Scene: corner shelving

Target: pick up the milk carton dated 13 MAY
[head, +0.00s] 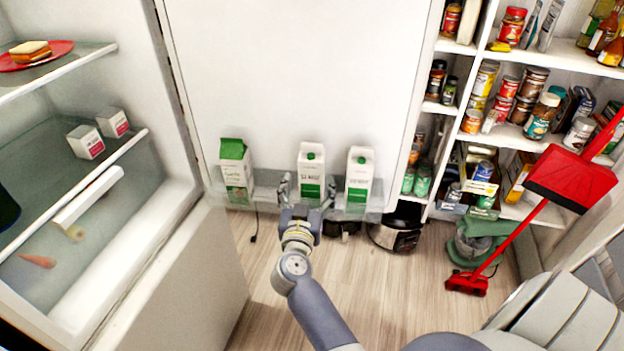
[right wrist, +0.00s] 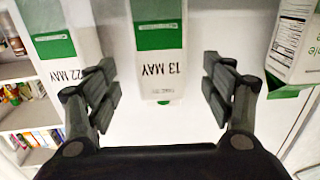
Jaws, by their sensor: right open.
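The milk carton dated 13 MAY is the middle carton (head: 312,160) in the fridge door rack, white and green with a green cap. In the right wrist view the 13 MAY carton (right wrist: 160,70) appears upside down, between the fingers of my right gripper (right wrist: 160,92). In the head view my right gripper (head: 307,193) is open, just in front of this carton, one finger towards each side. It grips nothing. A carton dated 22 MAY (right wrist: 68,60) is beside it; this is the right carton (head: 359,172) in the head view. My left gripper is not in view.
A third carton (head: 236,168) with a green top stands at the left of the door rack (head: 268,182). The open fridge at left has glass shelves. Floor is clear centrally.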

